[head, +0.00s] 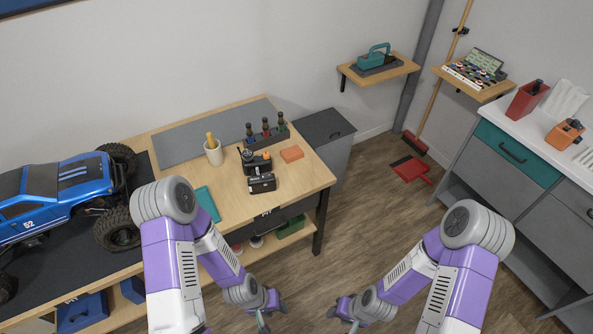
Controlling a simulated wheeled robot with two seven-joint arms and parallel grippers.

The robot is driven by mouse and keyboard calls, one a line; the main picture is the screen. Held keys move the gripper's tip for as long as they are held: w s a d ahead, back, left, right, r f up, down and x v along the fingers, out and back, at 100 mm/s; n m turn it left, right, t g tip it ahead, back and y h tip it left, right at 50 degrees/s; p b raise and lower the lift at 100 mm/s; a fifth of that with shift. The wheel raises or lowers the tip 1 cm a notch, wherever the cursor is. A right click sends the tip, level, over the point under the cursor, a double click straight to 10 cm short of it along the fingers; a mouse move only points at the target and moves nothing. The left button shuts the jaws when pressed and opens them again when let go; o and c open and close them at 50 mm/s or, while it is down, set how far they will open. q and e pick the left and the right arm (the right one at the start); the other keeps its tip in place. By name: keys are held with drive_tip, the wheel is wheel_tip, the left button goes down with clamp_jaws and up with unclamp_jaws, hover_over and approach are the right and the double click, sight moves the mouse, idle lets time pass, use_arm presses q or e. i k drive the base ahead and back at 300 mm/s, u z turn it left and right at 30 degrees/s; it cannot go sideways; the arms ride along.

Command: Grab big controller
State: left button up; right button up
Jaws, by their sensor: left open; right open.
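Two black handheld devices, which look like controllers, stand on the wooden workbench (225,215). The rear one (256,164) has an orange part and looks slightly larger. The front one (262,184) is a boxy black unit with pale markings. I cannot tell for certain which is the big controller. My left gripper (266,320) is low in front of the bench's right end, open and apart from both devices. My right gripper (345,318) is open over the floor, to the right of the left gripper. Neither holds anything.
A blue RC truck (50,192) stands on a dark mat at left. On the bench are a cup with a yellow-handled tool (213,154), a screwdriver rack (268,139), an orange block (292,153) and a teal item (207,203).

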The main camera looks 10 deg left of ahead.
sight(257, 166)
drive_tip(key=z, duration=0.8)
drive_tip(key=i, duration=1.15)
drive_tip(key=u, duration=2.65)
